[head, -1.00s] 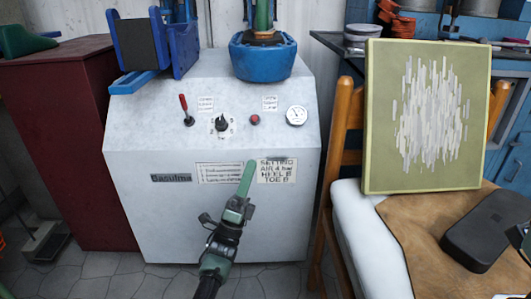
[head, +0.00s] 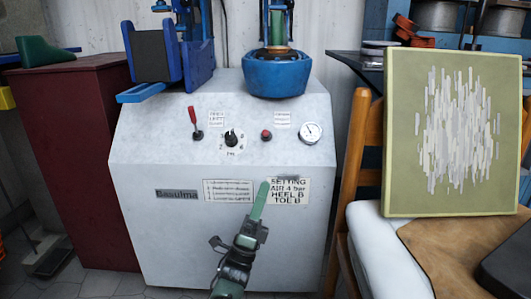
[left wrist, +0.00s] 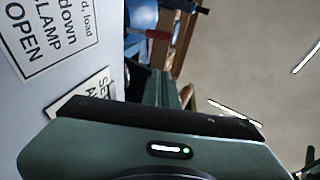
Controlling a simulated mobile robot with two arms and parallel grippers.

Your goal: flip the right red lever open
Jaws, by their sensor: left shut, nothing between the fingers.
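A grey-white machine (head: 160,230) stands ahead with a sloped control panel. One red lever (head: 194,120) shows on the panel's left, tilted slightly left of upright. Right of it are a black dial (head: 231,138) and a small red knob (head: 267,134); I see no second long lever. My left gripper (head: 262,190) is shut and empty, in front of the machine's lower face and below the panel. Its green body (left wrist: 150,150) fills the bottom of the left wrist view, where a small red part (left wrist: 160,34) shows blurred. My right gripper is not in view.
A blue cup-shaped part (head: 275,75) and a blue bracket (head: 190,60) sit on top of the machine. A dark red cabinet (head: 75,170) is on the left. A wooden chair (head: 358,160) holding a green-framed picture (head: 400,120) is close on the right.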

